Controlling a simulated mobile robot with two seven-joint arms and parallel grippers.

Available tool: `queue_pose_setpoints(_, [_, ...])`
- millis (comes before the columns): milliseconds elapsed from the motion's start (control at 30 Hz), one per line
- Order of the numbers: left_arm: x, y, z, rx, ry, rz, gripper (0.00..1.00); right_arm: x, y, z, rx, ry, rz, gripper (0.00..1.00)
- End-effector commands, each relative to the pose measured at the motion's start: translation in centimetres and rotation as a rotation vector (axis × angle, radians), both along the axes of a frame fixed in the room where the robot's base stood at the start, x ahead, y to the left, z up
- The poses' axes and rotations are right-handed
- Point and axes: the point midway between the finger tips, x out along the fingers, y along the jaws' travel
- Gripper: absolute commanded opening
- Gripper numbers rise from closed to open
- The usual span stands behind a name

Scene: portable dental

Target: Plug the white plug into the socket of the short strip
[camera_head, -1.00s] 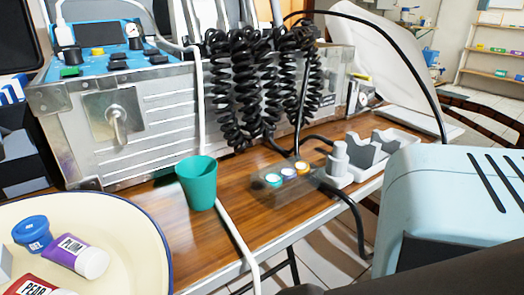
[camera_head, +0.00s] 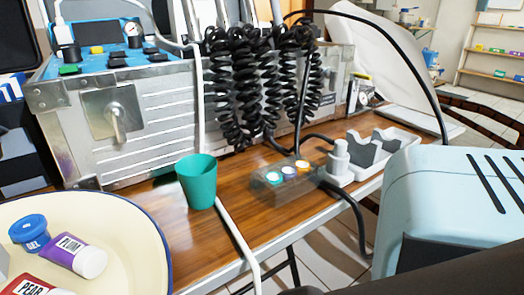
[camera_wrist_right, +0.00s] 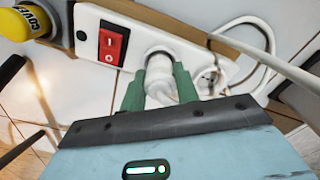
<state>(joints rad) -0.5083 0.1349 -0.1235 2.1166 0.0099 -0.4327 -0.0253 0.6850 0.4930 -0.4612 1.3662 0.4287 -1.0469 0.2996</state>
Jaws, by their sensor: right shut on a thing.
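In the right wrist view a white strip (camera_wrist_right: 88,25) with a red rocker switch (camera_wrist_right: 113,43) runs slantwise across the top. My right gripper (camera_wrist_right: 160,68) has its two green fingers shut on the white plug (camera_wrist_right: 161,84). The plug is at the strip, between the switch and a round socket (camera_wrist_right: 208,79) that shows empty to the right. The plug's front is hidden against the strip, so I cannot tell how deep it sits. My left gripper is in neither current view.
A white cable (camera_wrist_right: 262,65) loops right of the strip, and a yellow can (camera_wrist_right: 38,18) stands at its left.

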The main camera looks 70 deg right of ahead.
Motion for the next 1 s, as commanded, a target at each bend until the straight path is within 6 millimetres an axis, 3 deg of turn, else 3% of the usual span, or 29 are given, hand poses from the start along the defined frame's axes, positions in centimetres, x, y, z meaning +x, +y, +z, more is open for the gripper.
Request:
queue_pose_setpoints(767, [0.12,0.00,-0.49,0.000,0.000,0.000,0.56,0.04,-0.01,-0.95,0.000,-0.001,0.000,0.07])
queue_pose_setpoints(800, [0.13,0.00,-0.49,0.000,0.000,0.000,0.56,0.03,-0.01,-0.95,0.000,-0.001,0.000,0.36])
queue_pose_setpoints(933, [0.13,0.00,-0.49,0.000,0.000,0.000,0.56,0.03,-0.01,-0.94,0.000,-0.001,0.000,0.53])
queue_pose_setpoints(1000, [0.14,-0.01,-0.49,0.000,0.000,0.000,0.56,0.02,-0.01,-0.94,0.000,-0.001,0.000,0.56])
